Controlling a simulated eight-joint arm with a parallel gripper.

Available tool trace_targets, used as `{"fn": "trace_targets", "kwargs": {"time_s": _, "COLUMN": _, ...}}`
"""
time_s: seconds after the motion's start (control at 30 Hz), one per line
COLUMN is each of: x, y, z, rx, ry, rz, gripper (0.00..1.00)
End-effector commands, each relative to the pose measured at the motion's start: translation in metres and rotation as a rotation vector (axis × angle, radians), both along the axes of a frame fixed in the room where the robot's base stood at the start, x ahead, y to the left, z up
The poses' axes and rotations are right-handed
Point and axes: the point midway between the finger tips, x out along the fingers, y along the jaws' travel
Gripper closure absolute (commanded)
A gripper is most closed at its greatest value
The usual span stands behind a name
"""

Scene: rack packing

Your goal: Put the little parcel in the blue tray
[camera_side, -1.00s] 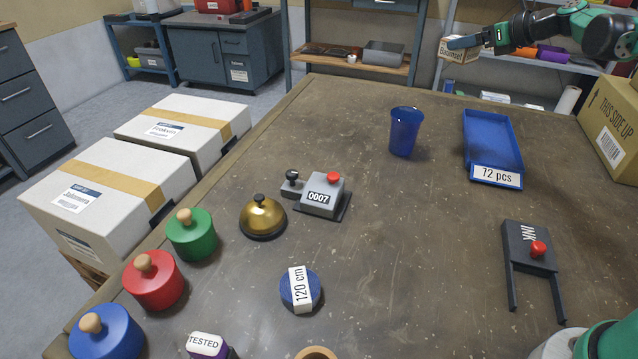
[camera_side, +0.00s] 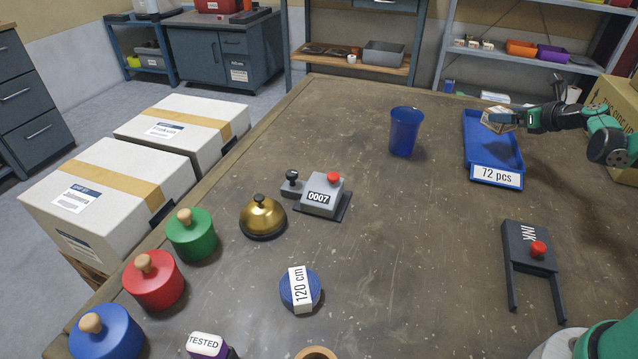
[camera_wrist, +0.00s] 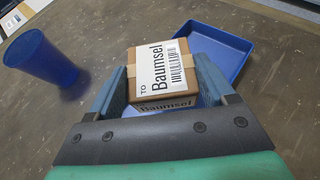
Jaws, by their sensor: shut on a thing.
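The little parcel (camera_wrist: 160,75) is a brown box with a white "Baumsel" label and tape. My gripper (camera_wrist: 155,90) is shut on it, one blue finger on each side. In the side view my gripper (camera_side: 510,118) holds the parcel (camera_side: 498,122) at the blue tray (camera_side: 493,175), over its right part. The tray carries a "72 pcs" label on its front edge and also shows behind the parcel in the wrist view (camera_wrist: 228,50). I cannot tell whether the parcel touches the tray floor.
A blue cup (camera_side: 404,132) stands left of the tray. A large cardboard box (camera_side: 612,115) stands at the right, behind my arm. An ink pad (camera_side: 528,247) lies in front of the tray. The table between the cup and the ink pad is clear.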

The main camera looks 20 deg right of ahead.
Motion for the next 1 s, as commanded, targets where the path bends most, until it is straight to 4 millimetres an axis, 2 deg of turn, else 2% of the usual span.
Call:
{"fn": "trace_targets", "kwargs": {"time_s": 0.43, "x": 0.0, "y": 0.0, "z": -0.049, "rx": 0.0, "ry": 0.0, "rz": 0.0, "gripper": 0.79}}
{"fn": "trace_targets", "kwargs": {"time_s": 0.87, "x": 0.0, "y": 0.0, "z": -0.056, "rx": 0.0, "ry": 0.0, "rz": 0.0, "gripper": 0.79}}
{"fn": "trace_targets", "kwargs": {"time_s": 0.9, "x": 0.0, "y": 0.0, "z": -0.056, "rx": 0.0, "ry": 0.0, "rz": 0.0, "gripper": 0.16}}
{"fn": "trace_targets", "kwargs": {"time_s": 0.97, "x": 0.0, "y": 0.0, "z": -0.056, "rx": 0.0, "ry": 0.0, "rz": 0.0, "gripper": 0.0}}
{"fn": "trace_targets", "kwargs": {"time_s": 1.0, "x": 0.0, "y": 0.0, "z": -0.056, "rx": 0.0, "ry": 0.0, "rz": 0.0, "gripper": 0.0}}
